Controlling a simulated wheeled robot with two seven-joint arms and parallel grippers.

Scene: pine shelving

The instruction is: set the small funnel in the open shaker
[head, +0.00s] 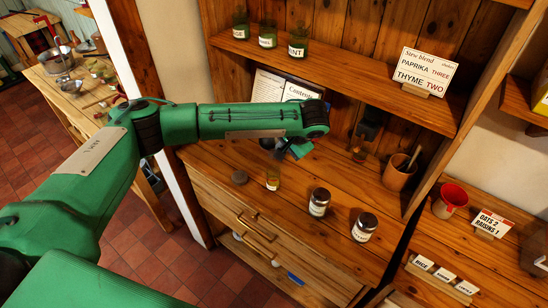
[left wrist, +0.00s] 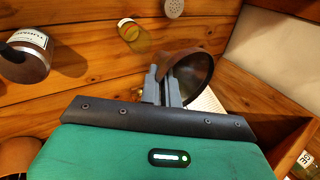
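My left gripper (left wrist: 161,80) has its two grey fingers close together on a dark brown, cone-shaped funnel (left wrist: 196,66), held at its wall. In the head view my left gripper (head: 299,149) is beyond the end of the arm, above the counter, and mostly hidden by it. My right gripper is out of view.
A grey perforated lid (head: 239,177) lies left of the shaker. Two lidded jars (head: 319,202) (head: 363,227) stand to its right. A wooden mortar (head: 399,172) is farther right. An open booklet (head: 270,87) leans behind my arm. The shelf above holds several green jars (head: 298,41).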

